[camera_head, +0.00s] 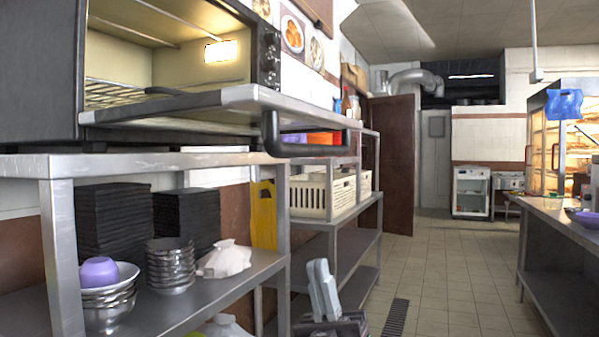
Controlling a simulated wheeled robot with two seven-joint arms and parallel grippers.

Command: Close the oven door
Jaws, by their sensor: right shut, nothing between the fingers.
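The oven (38,75) is a dark box at the upper left on a metal shelf unit, with its lit inside and wire rack visible. Its door (225,98) is open, folded down and lying about level, seen nearly edge-on. The door's dark bar handle (310,150) hangs along its outer edge. My right gripper (318,266) is at the bottom middle, pointing up. Its pale grey fingers are shut and hold nothing. It appears below the handle in the picture, apart from it. My left gripper is not in view.
The metal shelf (230,278) under the oven holds black stacks, metal bowls and a purple bowl (98,270). A second shelf unit with cream crates (308,196) stands to its right. A counter (565,225) is at the far right. The tiled floor (440,270) between is clear.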

